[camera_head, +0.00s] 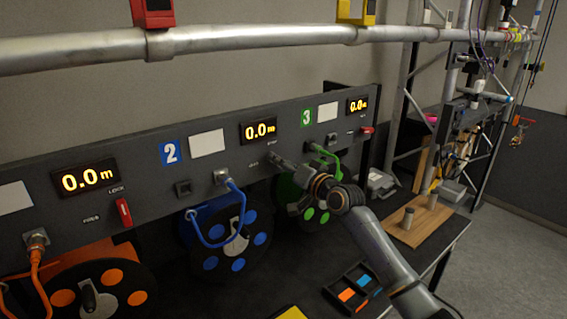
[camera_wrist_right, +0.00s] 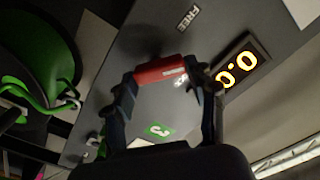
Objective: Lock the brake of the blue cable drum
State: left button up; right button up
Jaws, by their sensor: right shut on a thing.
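The blue cable drum (camera_head: 226,246) sits under the panel below the blue number 2 sign (camera_head: 171,152). Its blue cable (camera_head: 240,205) loops from a socket on the panel. My right gripper (camera_head: 277,163) is at the panel under the middle 0.0 m display (camera_head: 258,131). In the right wrist view its fingers (camera_wrist_right: 165,85) are shut on a red brake lever (camera_wrist_right: 160,72), next to the FREE label (camera_wrist_right: 187,18) and a lit display (camera_wrist_right: 237,68). In the head view the gripper hides that lever. My left gripper is not in view.
An orange drum (camera_head: 118,277) with a red lever (camera_head: 124,212) is on the left. A green drum (camera_head: 287,188) is partly behind my right arm. A small compartment tray (camera_head: 355,287) and a wooden board (camera_head: 425,222) lie on the table. A metal truss tube (camera_head: 230,38) runs above the panel.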

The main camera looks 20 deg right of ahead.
jog(key=m+p, duration=0.1)
jog(key=m, duration=0.4)
jog(key=m+p, duration=0.1)
jog(key=m, duration=0.4)
jog(key=shift+w+d, duration=0.1)
jog(key=shift+d, duration=0.1)
jog(key=shift+m, duration=0.4)
jog(key=o, duration=1.2)
jog(key=shift+f, duration=0.1)
jog(key=shift+c, duration=0.2)
jog(key=shift+d, duration=0.1)
jog(key=v, duration=1.2)
